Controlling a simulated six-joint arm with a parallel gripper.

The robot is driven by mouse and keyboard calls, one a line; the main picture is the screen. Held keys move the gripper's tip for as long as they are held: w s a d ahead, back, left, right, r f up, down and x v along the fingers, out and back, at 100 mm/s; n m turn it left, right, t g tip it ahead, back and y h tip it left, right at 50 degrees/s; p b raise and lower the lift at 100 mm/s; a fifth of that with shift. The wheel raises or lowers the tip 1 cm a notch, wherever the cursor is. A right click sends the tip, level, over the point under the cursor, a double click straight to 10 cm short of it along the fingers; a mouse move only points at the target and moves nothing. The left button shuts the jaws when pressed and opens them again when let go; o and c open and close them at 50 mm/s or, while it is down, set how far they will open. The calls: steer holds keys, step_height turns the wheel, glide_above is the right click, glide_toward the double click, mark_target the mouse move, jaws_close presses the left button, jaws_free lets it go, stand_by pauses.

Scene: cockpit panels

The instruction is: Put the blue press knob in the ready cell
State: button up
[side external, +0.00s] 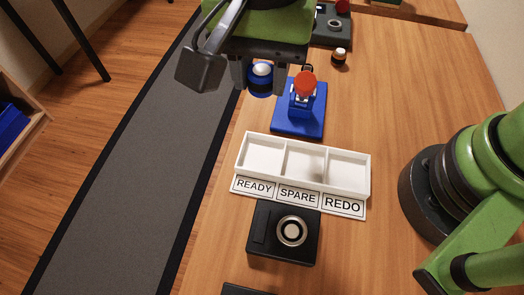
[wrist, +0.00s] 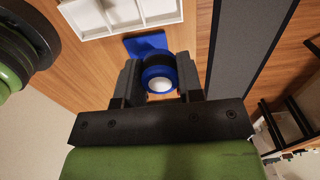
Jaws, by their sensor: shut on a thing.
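My gripper (side external: 259,80) is shut on the blue press knob (side external: 261,70), which has a blue ring and a pale cap. In the wrist view the knob (wrist: 159,72) sits between the two dark fingers. It is held in the air, near the blue base and left of its red top in the side view. The white tray (side external: 303,165) has three empty cells. The ready cell (side external: 257,156) is the left one in the side view, above the READY label (side external: 254,186). The knob is apart from the tray.
A blue base with a red-topped button (side external: 305,84) stands beyond the tray. A black box with a ringed round button (side external: 291,231) stands in front of it. A small dark knob (side external: 339,57) stands farther back. A green arm link of mine is at right.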

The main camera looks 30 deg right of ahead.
mark_target(262, 158)
step_height(262, 158, down, 16)
steer(key=shift+f, duration=0.25)
stand_by(0.3)
steer(key=shift+f, duration=0.15)
steer(key=o, duration=0.7)
steer(key=w+d+r+n+t+y, duration=0.1)
steer(key=d+r, duration=0.2)
steer(key=r, duration=0.8)
steer(key=d+r, duration=0.3)
steer(key=r, duration=0.7)
steer(key=s+d+r+n+t, duration=0.2)
steer(key=s+d+r+t, duration=0.1)
steer(key=d, duration=0.4)
steer(key=s+d+r+n+t+y, duration=0.1)
steer(key=s+d+r+n+t, duration=0.1)
steer(key=s+d+r, duration=0.4)
steer(key=shift+s+d+r+t, duration=0.35)
steer(key=shift+s+t, duration=0.25)
steer(key=shift+s, duration=0.4)
